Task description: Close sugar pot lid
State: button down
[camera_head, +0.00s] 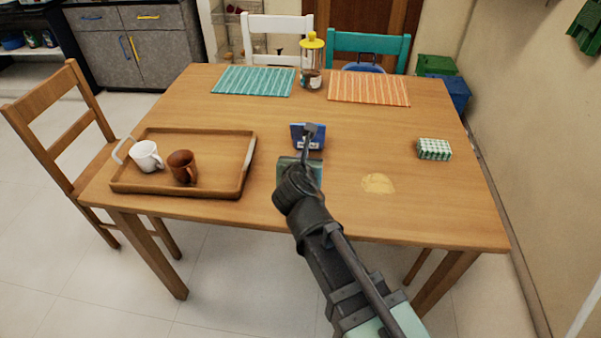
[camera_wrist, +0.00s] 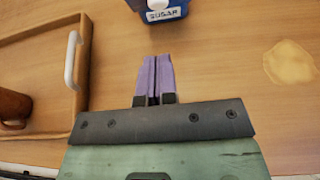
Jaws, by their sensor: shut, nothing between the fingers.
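The blue sugar pot (camera_head: 296,134) stands on the table near its middle, partly hidden by my arm. In the wrist view its lower front with the white SUGAR label (camera_wrist: 162,14) shows at the top edge, and its upper part is cut off. I cannot tell the lid's position clearly. My gripper (camera_wrist: 154,58) has its two purple fingers shut together and empty. They point toward the pot's front, with bare table seen between fingertips and pot in the wrist view. In the head view my arm hides most of the gripper.
A wooden tray (camera_head: 220,190) with a white mug (camera_head: 146,157) and a brown mug (camera_head: 182,166) lies left. A light spill (camera_head: 378,183) and a green-white box (camera_head: 434,149) are right. A yellow-topped jar (camera_head: 311,62) and two placemats are behind.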

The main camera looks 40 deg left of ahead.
jog(key=x, duration=0.2)
jog(key=shift+w+a+f+b, duration=0.15)
jog(key=shift+f+b, duration=0.1)
jog(key=shift+b, duration=0.05)
jog(key=w, duration=0.1)
jog(key=w+a+r+p, duration=0.1)
jog(key=w+r+p, duration=0.1)
jog(key=shift+w+a, duration=0.1)
jog(key=shift+a, duration=0.25)
